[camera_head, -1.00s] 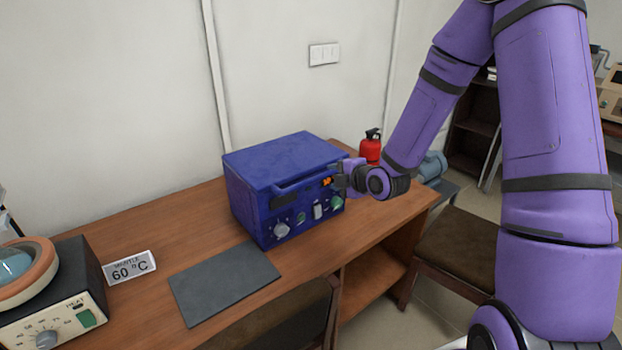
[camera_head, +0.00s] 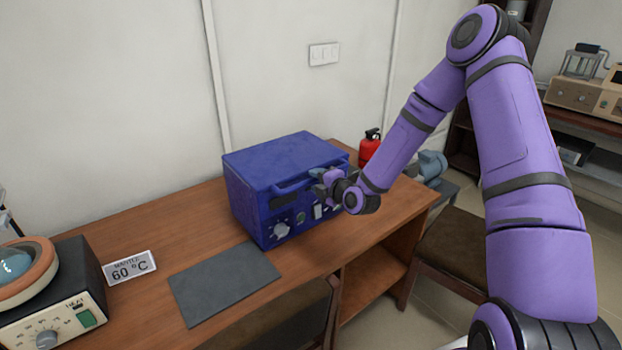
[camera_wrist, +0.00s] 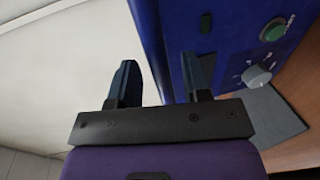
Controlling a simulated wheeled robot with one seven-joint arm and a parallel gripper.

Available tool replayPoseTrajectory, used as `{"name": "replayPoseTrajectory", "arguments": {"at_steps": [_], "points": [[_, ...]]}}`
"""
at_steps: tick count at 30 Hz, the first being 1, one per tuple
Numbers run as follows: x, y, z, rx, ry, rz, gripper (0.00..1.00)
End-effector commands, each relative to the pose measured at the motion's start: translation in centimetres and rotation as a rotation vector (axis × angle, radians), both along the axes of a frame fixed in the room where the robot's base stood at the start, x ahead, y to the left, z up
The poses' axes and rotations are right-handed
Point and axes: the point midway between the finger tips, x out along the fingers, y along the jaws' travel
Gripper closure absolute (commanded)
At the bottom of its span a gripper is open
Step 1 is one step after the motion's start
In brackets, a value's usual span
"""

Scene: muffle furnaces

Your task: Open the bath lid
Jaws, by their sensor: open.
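The blue bath (camera_head: 262,205) is a box with knobs on its front, standing on the wooden desk. Its flat lid (camera_head: 280,158) is down, with a bar handle (camera_head: 298,183) along the front edge. My gripper (camera_head: 318,182) is at the right part of the bath's front, close to the handle's right end. In the wrist view my gripper (camera_wrist: 160,82) has its two dark fingers apart with nothing between them but the bath's blue edge (camera_wrist: 158,40) behind. I cannot tell whether a finger touches the bath.
A grey mat (camera_head: 224,283) lies before the bath, with a "60 °C" sign (camera_head: 130,267) to its left. A heating mantle (camera_head: 50,300) stands at the far left. A chair (camera_head: 452,250) stands right of the desk.

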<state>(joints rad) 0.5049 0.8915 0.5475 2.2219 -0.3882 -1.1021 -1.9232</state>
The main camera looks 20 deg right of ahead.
Motion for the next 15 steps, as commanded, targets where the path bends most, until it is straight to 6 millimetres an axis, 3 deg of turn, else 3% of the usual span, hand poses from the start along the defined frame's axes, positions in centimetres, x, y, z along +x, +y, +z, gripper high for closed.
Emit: {"name": "replayPoseTrajectory", "arguments": {"at_steps": [6,15], "points": [[2.4,0.9,-0.5,0.001,0.0,0.001,0.56],[3.1,1.2,-0.6,0.001,0.0,0.001,0.56]]}}
